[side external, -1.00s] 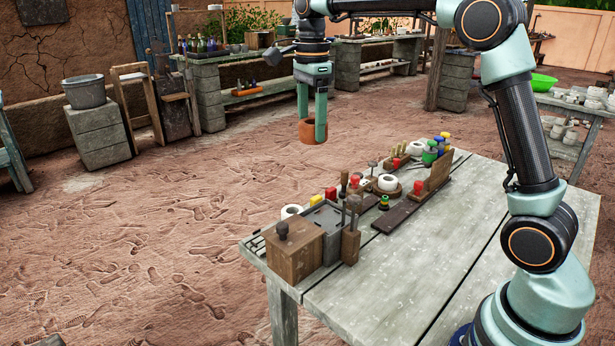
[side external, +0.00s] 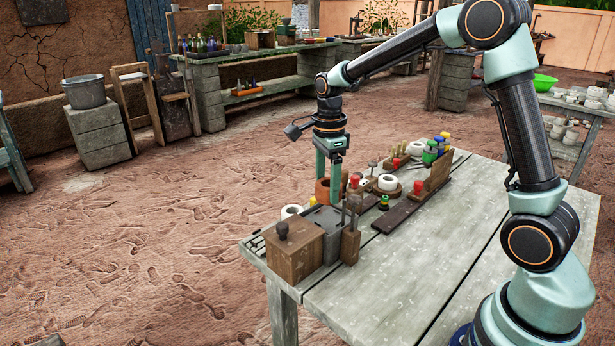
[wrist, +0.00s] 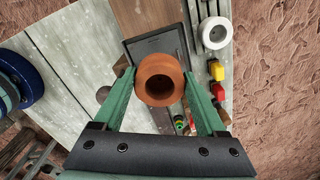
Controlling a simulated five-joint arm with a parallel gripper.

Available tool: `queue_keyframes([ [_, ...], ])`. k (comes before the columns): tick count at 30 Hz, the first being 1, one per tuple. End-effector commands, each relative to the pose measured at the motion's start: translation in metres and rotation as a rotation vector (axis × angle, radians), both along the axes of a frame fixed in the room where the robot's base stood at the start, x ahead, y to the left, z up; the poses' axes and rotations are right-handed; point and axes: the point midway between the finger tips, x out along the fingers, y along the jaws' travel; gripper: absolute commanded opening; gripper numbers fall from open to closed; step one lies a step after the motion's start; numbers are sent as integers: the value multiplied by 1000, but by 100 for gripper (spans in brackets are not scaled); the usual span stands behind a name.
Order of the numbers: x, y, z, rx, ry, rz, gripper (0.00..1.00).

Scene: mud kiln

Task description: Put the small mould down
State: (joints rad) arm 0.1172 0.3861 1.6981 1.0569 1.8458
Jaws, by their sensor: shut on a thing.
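The small mould (side external: 322,190) is a reddish-brown ring-shaped piece with a round hole. My gripper (side external: 329,188) points down and is shut on it, above the far left part of the wooden table (side external: 420,255). In the wrist view the mould (wrist: 160,80) sits between the two green fingers of my gripper (wrist: 161,85), with its hole facing the camera. A dark grey tray (wrist: 154,46) shows just beyond it. In the side view the fingers and the tools around it partly hide the mould's lower part. I cannot tell whether it touches anything below.
A wooden box (side external: 295,250) with a knob and a grey tray (side external: 326,220) stand at the table's near left corner. The table's right part is clear.

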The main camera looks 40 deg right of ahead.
Motion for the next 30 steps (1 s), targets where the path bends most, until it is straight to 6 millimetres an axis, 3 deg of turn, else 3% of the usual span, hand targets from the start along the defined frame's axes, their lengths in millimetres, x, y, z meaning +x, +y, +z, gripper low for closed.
queue_keyframes([
  [13,0,0,-48,0,2,0,8],
  [27,0,0,-55,0,-1,0,8],
  [28,0,0,-55,0,0,0,85],
  [29,0,0,-55,0,-1,0,97],
  [30,0,0,-55,0,-1,0,100],
])
